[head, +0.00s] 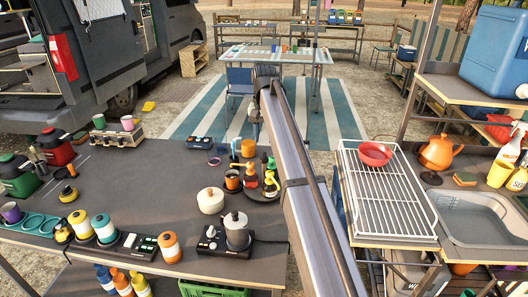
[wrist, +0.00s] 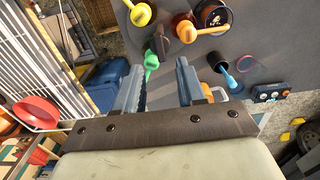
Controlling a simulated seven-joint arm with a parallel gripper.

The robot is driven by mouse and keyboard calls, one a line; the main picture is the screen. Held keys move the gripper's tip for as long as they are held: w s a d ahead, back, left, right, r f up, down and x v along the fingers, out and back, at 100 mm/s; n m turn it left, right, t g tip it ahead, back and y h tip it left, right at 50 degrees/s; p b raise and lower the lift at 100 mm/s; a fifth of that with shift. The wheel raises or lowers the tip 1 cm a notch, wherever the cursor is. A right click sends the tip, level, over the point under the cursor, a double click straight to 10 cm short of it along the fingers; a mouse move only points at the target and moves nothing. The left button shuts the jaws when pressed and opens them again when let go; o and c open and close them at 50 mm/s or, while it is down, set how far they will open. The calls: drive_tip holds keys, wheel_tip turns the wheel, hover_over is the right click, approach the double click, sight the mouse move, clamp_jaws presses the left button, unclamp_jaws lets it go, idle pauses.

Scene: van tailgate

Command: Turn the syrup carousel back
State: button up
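The syrup carousel (head: 262,189) stands near the right edge of the dark table in the head view, to the left of my arm. It carries bottles with yellow, orange and green pump heads. In the wrist view the yellow pump (wrist: 141,14), orange pump (wrist: 187,31) and green pump (wrist: 151,62) show at the top. My gripper (wrist: 160,70) is open, its two fingers apart and nothing clearly held between them. The green pump shows beyond the gap, near the left finger. Contact cannot be told. In the head view my gripper is small and partly hidden by the arm.
An orange mug (head: 248,148), an orange cup (head: 232,180), a white round pot (head: 210,200) and a moka pot (head: 236,232) stand near the carousel. A white rack (head: 388,195) with a red bowl (head: 375,153) is on the right. The table's middle left is mostly clear.

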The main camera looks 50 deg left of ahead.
sight(264, 155)
wheel_tip(264, 155, down, 7)
drive_tip(key=shift+r, duration=0.15)
drive_tip(key=shift+c, duration=0.3)
clamp_jaws()
idle(0.6)
